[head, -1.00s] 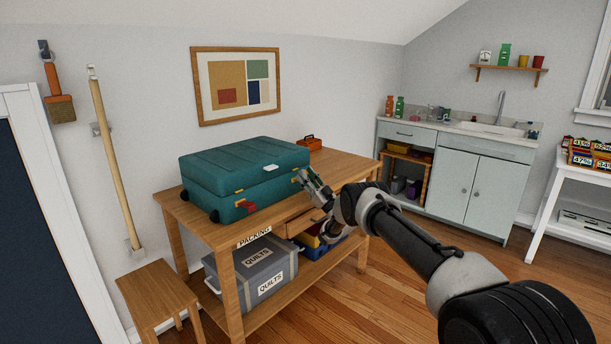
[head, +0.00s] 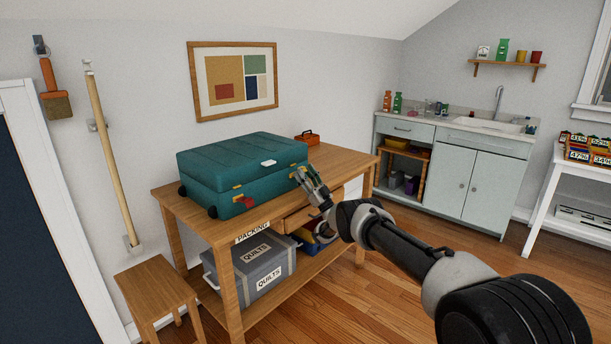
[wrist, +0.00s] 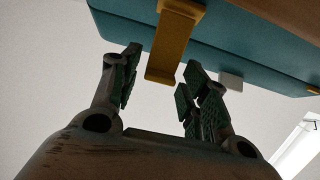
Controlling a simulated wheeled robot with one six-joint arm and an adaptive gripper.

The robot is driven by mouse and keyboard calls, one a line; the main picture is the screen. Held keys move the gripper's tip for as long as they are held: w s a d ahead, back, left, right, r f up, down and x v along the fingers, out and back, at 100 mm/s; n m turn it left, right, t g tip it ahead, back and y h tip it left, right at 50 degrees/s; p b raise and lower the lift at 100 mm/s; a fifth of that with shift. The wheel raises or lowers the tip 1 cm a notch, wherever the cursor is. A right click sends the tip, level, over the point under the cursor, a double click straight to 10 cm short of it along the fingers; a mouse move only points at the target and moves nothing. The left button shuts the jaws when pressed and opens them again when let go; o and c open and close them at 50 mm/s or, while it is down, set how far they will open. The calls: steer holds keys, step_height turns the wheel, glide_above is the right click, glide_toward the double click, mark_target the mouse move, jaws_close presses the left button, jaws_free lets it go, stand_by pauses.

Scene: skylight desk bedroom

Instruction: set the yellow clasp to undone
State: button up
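The teal case (head: 225,180) lies shut on the wooden workbench. In the wrist view a yellow clasp (wrist: 172,45) stands out from the case's edge (wrist: 125,25), and its free end reaches between my fingertips. My gripper (wrist: 158,78) is open around that end, with a visible gap on both sides. In the head view my gripper (head: 305,178) is at the right end of the case's front, and it largely hides the clasp there. Another yellow fitting (head: 237,187) with a red piece (head: 245,202) beside it is further left on the front.
The workbench (head: 345,160) has a part-open drawer (head: 300,220) below my gripper. A small orange toolbox (head: 306,139) stands behind the case. A grey quilts box (head: 255,272) is on the lower shelf. A stool (head: 155,285) stands at the left. Floor at right is open.

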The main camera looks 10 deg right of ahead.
stand_by(0.3)
steer(key=v, duration=1.2)
